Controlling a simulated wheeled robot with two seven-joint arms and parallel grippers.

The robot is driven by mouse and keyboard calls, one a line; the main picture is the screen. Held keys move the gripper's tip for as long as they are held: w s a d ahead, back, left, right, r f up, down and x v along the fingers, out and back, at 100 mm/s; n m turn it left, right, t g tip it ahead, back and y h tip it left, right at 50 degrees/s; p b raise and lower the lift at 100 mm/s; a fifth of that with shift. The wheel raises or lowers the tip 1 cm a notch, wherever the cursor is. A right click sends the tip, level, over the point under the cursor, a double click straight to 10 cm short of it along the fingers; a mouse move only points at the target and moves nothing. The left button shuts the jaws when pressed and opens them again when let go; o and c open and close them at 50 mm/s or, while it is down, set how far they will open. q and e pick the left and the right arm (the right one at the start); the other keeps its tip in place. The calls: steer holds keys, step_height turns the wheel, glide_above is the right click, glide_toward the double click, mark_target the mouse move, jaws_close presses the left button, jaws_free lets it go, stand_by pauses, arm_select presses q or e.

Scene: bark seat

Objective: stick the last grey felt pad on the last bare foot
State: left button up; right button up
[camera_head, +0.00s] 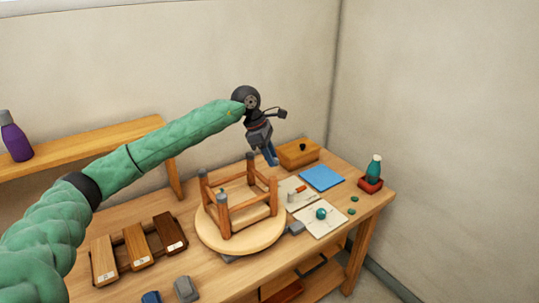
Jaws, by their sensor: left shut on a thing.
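A wooden stool (239,225) stands upside down on a round seat (215,238), legs pointing up. No loose grey felt pad can be made out. My right gripper is out of view.
The wooden table (160,213) holds three wood samples (138,246) at left. At right are a wooden box (298,153), a blue sheet (321,178), pale cards (321,222) and a green bottle (374,168) on a red base. A shelf (90,148) runs along the wall.

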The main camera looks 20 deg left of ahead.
mark_target(274, 178)
arm_select(q)
steer(key=shift+f+p, duration=0.3)
steer(key=shift+f, duration=1.4)
steer(key=shift+a+f+b, duration=0.1)
steer(key=shift+f+b, duration=0.1)
steer(key=shift+b, duration=0.1)
steer(key=shift+f, duration=0.1)
steer(key=shift+f+b, duration=0.55)
steer(key=shift+b, duration=0.1)
steer(key=shift+f, duration=0.1)
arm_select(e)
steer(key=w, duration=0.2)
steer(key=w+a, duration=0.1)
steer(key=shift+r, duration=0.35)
